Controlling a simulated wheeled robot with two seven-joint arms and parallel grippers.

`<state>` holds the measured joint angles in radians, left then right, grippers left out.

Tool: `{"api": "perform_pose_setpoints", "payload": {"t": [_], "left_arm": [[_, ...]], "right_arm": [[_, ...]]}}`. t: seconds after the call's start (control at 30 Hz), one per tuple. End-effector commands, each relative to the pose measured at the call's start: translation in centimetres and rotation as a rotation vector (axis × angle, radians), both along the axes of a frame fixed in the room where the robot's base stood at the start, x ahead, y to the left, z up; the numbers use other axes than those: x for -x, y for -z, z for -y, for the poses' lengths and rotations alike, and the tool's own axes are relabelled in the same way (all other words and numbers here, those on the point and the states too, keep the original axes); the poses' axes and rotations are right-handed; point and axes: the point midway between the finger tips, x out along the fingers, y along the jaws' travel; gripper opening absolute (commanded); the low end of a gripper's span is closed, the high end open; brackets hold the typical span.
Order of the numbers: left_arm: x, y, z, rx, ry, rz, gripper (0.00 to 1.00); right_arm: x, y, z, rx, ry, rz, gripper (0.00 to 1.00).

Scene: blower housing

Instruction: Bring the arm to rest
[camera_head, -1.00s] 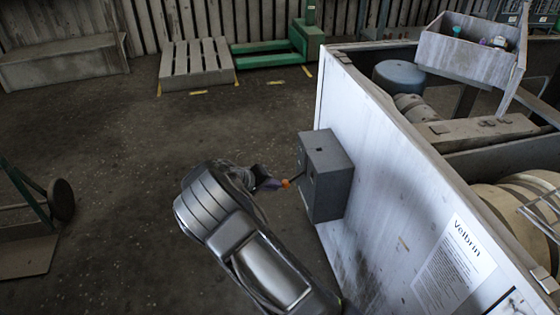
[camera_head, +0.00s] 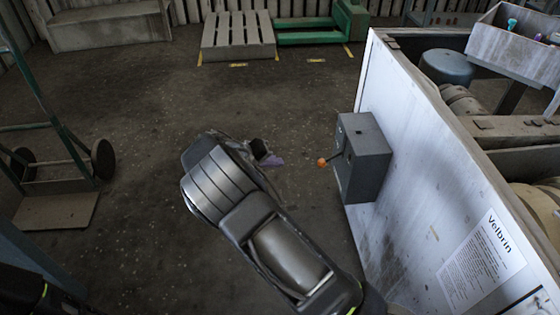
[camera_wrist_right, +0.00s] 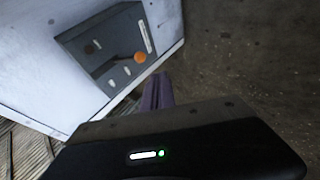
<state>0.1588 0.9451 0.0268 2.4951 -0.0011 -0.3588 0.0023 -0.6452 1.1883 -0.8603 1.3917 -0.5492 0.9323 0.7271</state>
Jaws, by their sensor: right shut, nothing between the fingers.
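My right arm reaches in from the bottom of the head view, and my right gripper (camera_head: 268,158) is at its far end, mostly hidden behind the wrist. In the right wrist view its purple-grey fingers (camera_wrist_right: 157,92) are together with nothing between them. A grey switch box (camera_head: 362,158) is fixed to the side of the white housing (camera_head: 415,160). Its lever ends in an orange knob (camera_head: 322,162), which points left towards my gripper. The gripper is apart from the knob, with a gap between them. The box (camera_wrist_right: 105,50) and knob (camera_wrist_right: 140,57) also show in the wrist view. My left gripper is not seen.
A hand truck (camera_head: 60,150) stands at the left. A pallet (camera_head: 237,38) and a bench (camera_head: 108,27) are at the back. A tray (camera_head: 515,42) with small items is on the housing's upper right. The floor between is open.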

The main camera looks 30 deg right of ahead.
Motion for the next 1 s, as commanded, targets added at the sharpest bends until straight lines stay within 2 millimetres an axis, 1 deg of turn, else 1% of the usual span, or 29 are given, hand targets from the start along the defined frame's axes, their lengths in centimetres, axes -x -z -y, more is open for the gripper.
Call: {"api": "perform_pose_setpoints", "payload": {"t": [0.37,0.47,0.53,0.57,0.67,0.7,0.77,0.8,0.87,0.9,0.97,1.0], "left_arm": [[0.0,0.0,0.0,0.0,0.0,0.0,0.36],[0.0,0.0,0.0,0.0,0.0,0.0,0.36],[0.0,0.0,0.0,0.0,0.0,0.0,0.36],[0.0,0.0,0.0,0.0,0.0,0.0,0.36],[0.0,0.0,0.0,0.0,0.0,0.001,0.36],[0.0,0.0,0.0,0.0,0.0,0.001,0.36],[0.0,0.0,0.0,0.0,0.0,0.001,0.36],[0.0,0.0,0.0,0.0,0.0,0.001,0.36],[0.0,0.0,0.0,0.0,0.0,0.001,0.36],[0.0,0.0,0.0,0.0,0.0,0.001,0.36],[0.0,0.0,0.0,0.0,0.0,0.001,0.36],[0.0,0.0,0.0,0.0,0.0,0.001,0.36]], "right_arm": [[0.0,0.1,0.1,-0.001,0.0,-0.001,0.0],[0.4,0.8,0.2,-0.015,-0.001,-0.014,0.0],[1.1,2.2,0.3,-0.043,-0.004,-0.035,0.0],[1.5,3.0,0.4,-0.061,-0.004,-0.049,0.0],[3.8,6.9,0.3,-0.15,-0.013,-0.107,0.0],[5.1,9.0,0.1,-0.2,-0.018,-0.135,0.0],[7.5,12.2,-0.5,-0.289,-0.026,-0.177,0.0],[9.4,14.5,-1.2,-0.356,-0.031,-0.206,0.0],[12.6,17.8,-2.8,-0.471,-0.038,-0.243,0.0],[14.9,19.7,-4.2,-0.553,-0.045,-0.261,0.0],[18.4,22.1,-6.7,-0.675,-0.051,-0.275,0.0],[20.5,23.2,-8.5,-0.752,-0.055,-0.276,0.0]]}}
